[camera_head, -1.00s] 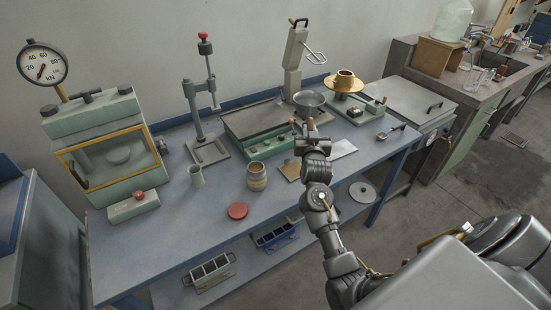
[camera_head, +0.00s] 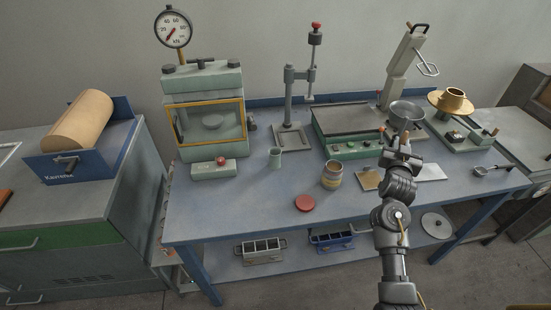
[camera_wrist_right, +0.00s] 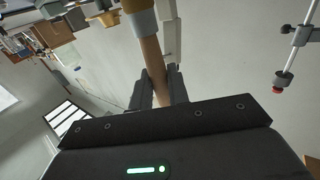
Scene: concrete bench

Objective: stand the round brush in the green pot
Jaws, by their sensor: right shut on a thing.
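My right gripper (camera_head: 401,150) is shut on the round brush, above the bench in front of the metal bowl. In the right wrist view the brush's brown wooden handle (camera_wrist_right: 153,70) runs up between the two fingers (camera_wrist_right: 159,92), with a pale ferrule above it. The bristle end is cut off there, and the brush is hard to make out in the head view. My left gripper is not in view.
The front-left bench top is clear.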

